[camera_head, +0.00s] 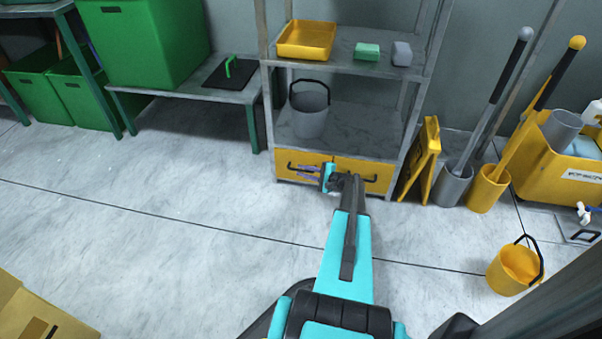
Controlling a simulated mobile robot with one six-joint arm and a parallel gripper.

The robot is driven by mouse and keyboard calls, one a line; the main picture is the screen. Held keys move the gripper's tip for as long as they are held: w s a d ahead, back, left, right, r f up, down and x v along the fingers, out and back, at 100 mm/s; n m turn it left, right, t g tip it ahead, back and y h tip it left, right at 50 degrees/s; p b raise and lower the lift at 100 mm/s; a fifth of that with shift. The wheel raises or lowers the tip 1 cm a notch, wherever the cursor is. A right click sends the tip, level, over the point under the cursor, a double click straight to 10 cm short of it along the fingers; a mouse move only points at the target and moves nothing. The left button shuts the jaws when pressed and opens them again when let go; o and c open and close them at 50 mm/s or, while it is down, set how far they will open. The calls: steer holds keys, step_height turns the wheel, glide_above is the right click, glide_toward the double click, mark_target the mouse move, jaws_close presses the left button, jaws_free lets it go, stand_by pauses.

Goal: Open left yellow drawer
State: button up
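The yellow drawers (345,162) form a low front at the bottom of the grey shelf unit. The left drawer's dark handle (291,166) shows at its left end, and a second dark handle (372,179) sits on the right part. The fingers overlap the handle in the picture. They are too small to tell whether they touch it or are closed on it. The left drawer looks flush with the front. My wrist and arm hide the middle of the drawer front.
A grey bucket (309,112) stands on the shelf above the drawers. A folded yellow sign (424,157) leans at the unit's right side, beside mop buckets (487,189). A yellow bucket (513,270) stands at lower right. The floor (180,210) left of my arm is clear.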

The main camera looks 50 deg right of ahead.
steer(key=shift+x, duration=0.8)
jaws_close()
steer(key=shift+s, duration=0.1)
steer(key=s+a+b, duration=0.2)
steer(key=s+a, duration=0.5)
steer(key=a, duration=0.4)
steer(key=s+a+b, duration=0.2)
steer(key=s+a, duration=0.5)
steer(key=a, duration=0.5)
steer(key=shift+s, duration=0.15)
steer(key=shift+d, duration=0.1)
jaws_free()
